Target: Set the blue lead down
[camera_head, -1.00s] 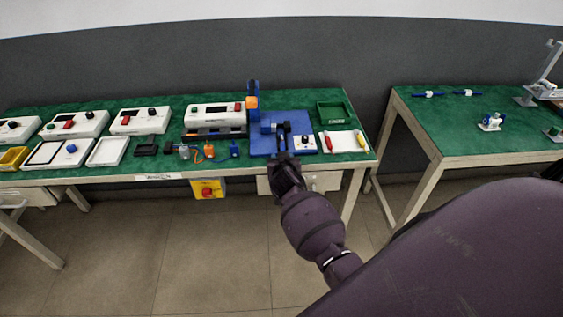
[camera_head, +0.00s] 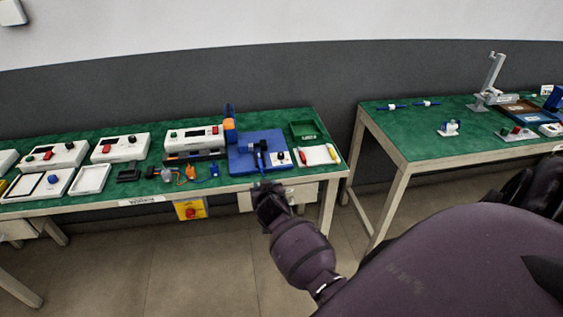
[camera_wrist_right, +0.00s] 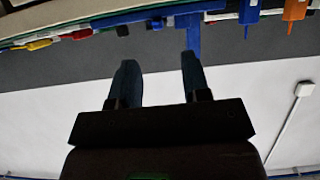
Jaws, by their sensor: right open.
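My right gripper (camera_head: 264,187) is at the front edge of the left table, below the blue mat (camera_head: 240,162) in the head view. In the right wrist view its two dark fingers (camera_wrist_right: 157,80) stand apart with nothing between them. A small blue piece (camera_head: 214,170), which looks like the blue lead, rests on the green tabletop left of the mat and apart from the gripper. It also seems to show in the wrist view (camera_wrist_right: 248,12). A dark and blue upright part (camera_head: 262,155) stands on the mat. My left gripper is out of view.
An orange piece (camera_head: 190,172) lies left of the blue one. A blue post with an orange clamp (camera_head: 229,128), white instruments (camera_head: 193,138), a green tray (camera_head: 305,131) and a white tray (camera_head: 316,155) stand close by. A floor gap separates the right table (camera_head: 400,135).

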